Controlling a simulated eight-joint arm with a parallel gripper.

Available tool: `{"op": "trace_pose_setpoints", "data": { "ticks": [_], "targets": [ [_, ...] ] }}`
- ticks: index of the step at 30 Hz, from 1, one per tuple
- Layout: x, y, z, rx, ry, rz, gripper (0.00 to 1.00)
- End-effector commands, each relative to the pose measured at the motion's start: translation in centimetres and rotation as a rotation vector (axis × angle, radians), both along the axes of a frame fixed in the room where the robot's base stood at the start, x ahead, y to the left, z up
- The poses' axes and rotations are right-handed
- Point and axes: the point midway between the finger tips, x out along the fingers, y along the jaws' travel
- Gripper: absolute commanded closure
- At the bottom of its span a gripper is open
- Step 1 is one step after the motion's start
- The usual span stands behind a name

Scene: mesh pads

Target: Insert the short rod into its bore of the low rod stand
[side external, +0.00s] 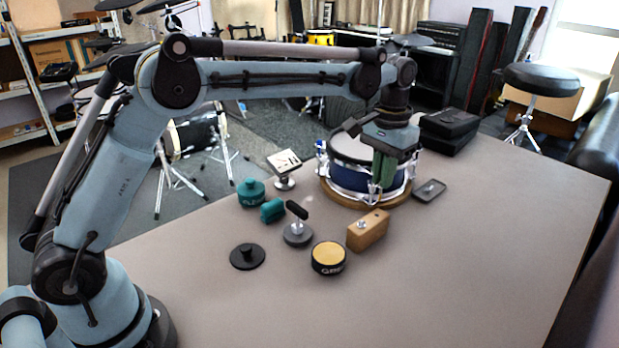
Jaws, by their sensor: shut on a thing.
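My gripper (383,178) points down in front of the blue snare drum, right of the middle. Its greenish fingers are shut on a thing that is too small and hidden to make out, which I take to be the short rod. A wooden block (366,232) with a small pale knob on top stands on the table, in front of and a little left of my gripper. It may be the low rod stand, but I cannot make out a bore. My gripper is above the block's level and apart from it.
The snare drum (345,185) stands close behind my gripper. A dark tray (429,190) lies to its right. The front right table is clear.

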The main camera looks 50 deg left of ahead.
Motion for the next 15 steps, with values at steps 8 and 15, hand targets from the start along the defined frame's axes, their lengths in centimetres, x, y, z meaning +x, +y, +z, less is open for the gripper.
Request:
{"op": "trace_pose_setpoints", "data": {
  "ticks": [8, 15],
  "targets": [
    [0.0, 0.0, -0.6, 0.0, 0.0, 0.0, 1.0],
    [0.0, 0.0, -1.7, 0.0, 0.0, 0.0, 1.0]
  ]
}}
